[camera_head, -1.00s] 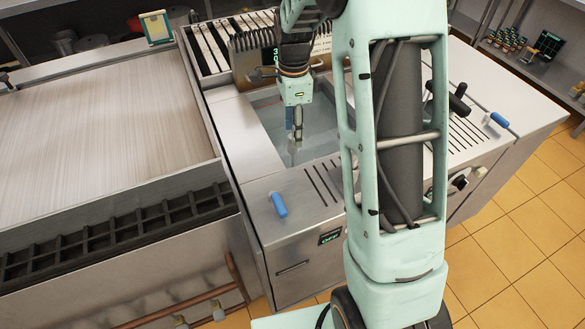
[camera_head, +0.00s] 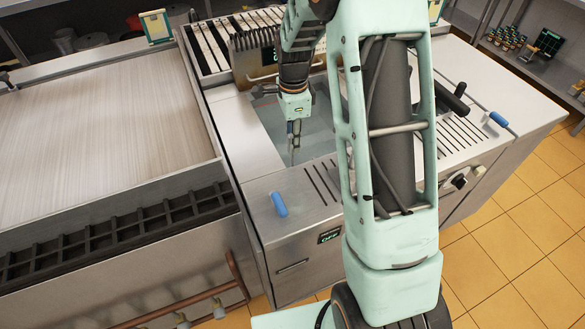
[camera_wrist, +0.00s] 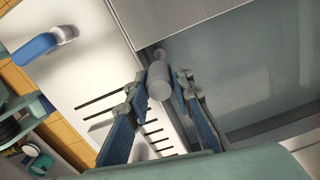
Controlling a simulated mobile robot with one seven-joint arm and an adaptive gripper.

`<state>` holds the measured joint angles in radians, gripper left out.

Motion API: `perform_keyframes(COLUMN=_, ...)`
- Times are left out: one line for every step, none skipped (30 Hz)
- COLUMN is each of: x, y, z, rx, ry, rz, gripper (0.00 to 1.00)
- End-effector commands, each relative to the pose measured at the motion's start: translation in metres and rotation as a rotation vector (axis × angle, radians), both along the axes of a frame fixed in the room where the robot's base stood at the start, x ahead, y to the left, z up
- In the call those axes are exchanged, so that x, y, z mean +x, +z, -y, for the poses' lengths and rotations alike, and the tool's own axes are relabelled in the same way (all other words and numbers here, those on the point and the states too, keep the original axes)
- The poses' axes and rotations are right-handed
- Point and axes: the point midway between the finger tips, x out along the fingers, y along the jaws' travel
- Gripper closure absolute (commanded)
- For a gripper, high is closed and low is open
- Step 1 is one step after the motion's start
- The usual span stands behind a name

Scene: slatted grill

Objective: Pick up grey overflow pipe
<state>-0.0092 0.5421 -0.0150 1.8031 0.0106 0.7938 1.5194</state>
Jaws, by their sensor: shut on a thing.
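The grey overflow pipe (camera_wrist: 159,82) is a short, pale grey cylinder. In the wrist view it stands between my fingertips, near the front wall of a sunken basin (camera_wrist: 258,75). My gripper (camera_wrist: 160,84) has a finger on each side of it and is shut on it. In the head view my gripper (camera_head: 293,150) points down into the same basin near its front edge. The pipe is hard to make out there, and its lower end is hidden.
Blue handles (camera_head: 279,204) and (camera_head: 499,119) stand on the steel counter. Slots are cut in the counter in front of the basin. A dark-tined rack (camera_head: 255,52) stands behind the basin. A wide flat griddle (camera_head: 95,115) lies to the left.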

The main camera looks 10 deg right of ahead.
Motion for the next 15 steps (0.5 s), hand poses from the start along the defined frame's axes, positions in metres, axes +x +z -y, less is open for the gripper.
perform_keyframes(x=0.0002, y=0.0003, z=0.0, rx=0.0, ry=0.0, rz=0.001, gripper=1.0)
perform_keyframes(x=0.0002, y=0.0003, z=0.0, rx=0.0, ry=0.0, rz=0.001, gripper=1.0)
perform_keyframes(x=0.0002, y=0.0003, z=0.0, rx=0.0, ry=0.0, rz=0.001, gripper=1.0)
perform_keyframes(x=0.0004, y=0.0006, z=0.0, rx=0.0, ry=0.0, rz=0.001, gripper=1.0)
perform_keyframes(x=0.0004, y=0.0006, z=0.0, rx=0.0, ry=0.0, rz=0.001, gripper=1.0)
perform_keyframes(x=0.0004, y=0.0006, z=0.0, rx=0.0, ry=0.0, rz=0.001, gripper=1.0)
perform_keyframes(x=0.0004, y=0.0006, z=0.0, rx=0.0, ry=0.0, rz=0.001, gripper=1.0)
perform_keyframes(x=0.0004, y=0.0006, z=0.0, rx=0.0, ry=0.0, rz=0.001, gripper=1.0)
perform_keyframes(x=0.0004, y=0.0008, z=0.0, rx=0.0, ry=0.0, rz=0.001, gripper=1.0)
perform_keyframes(x=0.0005, y=0.0011, z=0.0, rx=0.0, ry=0.0, rz=0.001, gripper=1.0)
perform_keyframes(x=0.0005, y=0.0016, z=0.0001, rx=0.0, ry=0.0, rz=0.002, gripper=1.0)
perform_keyframes(x=0.0007, y=0.0027, z=0.0, rx=0.0, ry=0.0, rz=0.002, gripper=1.0)
perform_keyframes(x=0.0008, y=0.004, z=0.0, rx=0.0, ry=0.0, rz=0.002, gripper=1.0)
perform_keyframes(x=0.001, y=0.0057, z=0.0001, rx=0.0, ry=0.0, rz=0.003, gripper=1.0)
perform_keyframes(x=0.0014, y=0.0086, z=0.0, rx=0.0, ry=0.0, rz=0.004, gripper=1.0)
